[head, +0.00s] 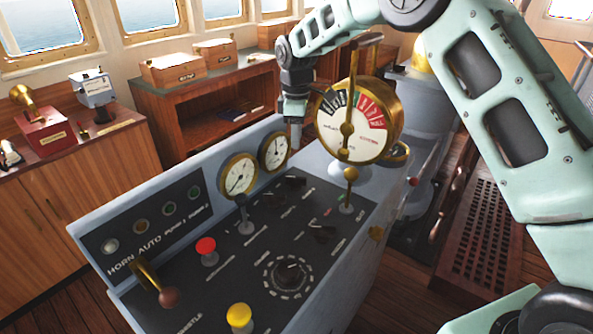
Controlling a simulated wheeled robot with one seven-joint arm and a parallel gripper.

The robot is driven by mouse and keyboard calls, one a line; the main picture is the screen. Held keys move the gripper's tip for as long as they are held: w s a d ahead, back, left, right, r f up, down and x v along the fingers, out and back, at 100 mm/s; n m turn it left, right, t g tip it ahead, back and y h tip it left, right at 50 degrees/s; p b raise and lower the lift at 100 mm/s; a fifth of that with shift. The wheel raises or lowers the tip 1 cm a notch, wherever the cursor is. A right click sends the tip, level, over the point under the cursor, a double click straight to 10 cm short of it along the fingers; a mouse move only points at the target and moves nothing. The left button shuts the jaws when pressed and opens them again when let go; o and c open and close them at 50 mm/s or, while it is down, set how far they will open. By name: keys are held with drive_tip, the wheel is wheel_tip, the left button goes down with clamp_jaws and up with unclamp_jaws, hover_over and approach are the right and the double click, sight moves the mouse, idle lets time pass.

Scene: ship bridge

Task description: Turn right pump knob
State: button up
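The grey console (357,283) has a black sloping panel with several knobs and levers. Two small dark knobs sit side by side below the two round gauges: a left one (271,199) and a right one (295,181). The lettering beside them is too small to read surely, so I cannot tell for certain that they are the pump knobs. My gripper (295,135) points down beyond the right small gauge (274,151), above and behind the right dark knob and apart from it. Its fingertips are partly hidden behind the console's edge and gauge, so its opening does not show.
A large brass telegraph dial (353,122) stands close right of my gripper. Levers (348,190), a red button (206,247), a yellow button (239,316) and a round dial knob (290,271) rise from the panel. A wooden cabinet (190,97) stands behind.

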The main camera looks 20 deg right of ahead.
sight(296, 177)
wheel_tip(296, 177, down, 13)
drive_tip(key=p, duration=0.3)
drive_tip(key=shift+a+r, duration=0.1)
drive_tip(key=shift+r, duration=0.1)
clamp_jaws()
